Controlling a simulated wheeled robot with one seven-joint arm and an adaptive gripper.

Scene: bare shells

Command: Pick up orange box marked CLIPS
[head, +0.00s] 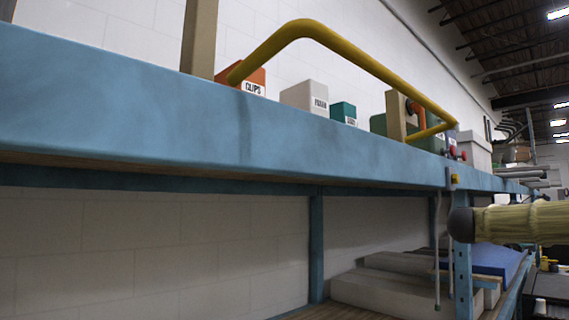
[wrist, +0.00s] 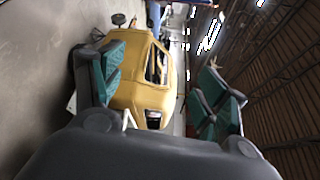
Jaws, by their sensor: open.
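The orange box marked CLIPS (head: 257,76) stands on the blue-edged upper shelf (head: 120,105) in the head view. The shelf's front edge hides its lower part, and a yellow bent rail (head: 345,58) crosses in front of its left side. The box does not show in the wrist view. My gripper (wrist: 163,75) shows in the wrist view with its green-padded fingers wide apart. No box is between them; a yellow vehicle-like thing (wrist: 142,82) shows beyond. I cannot make out my gripper in the head view.
A pale labelled box (head: 305,96) and a teal labelled box (head: 343,112) stand right of the orange box. A tan post (head: 199,38) rises just left of it. The lower shelf holds pale slabs (head: 385,292) and a blue item (head: 490,258).

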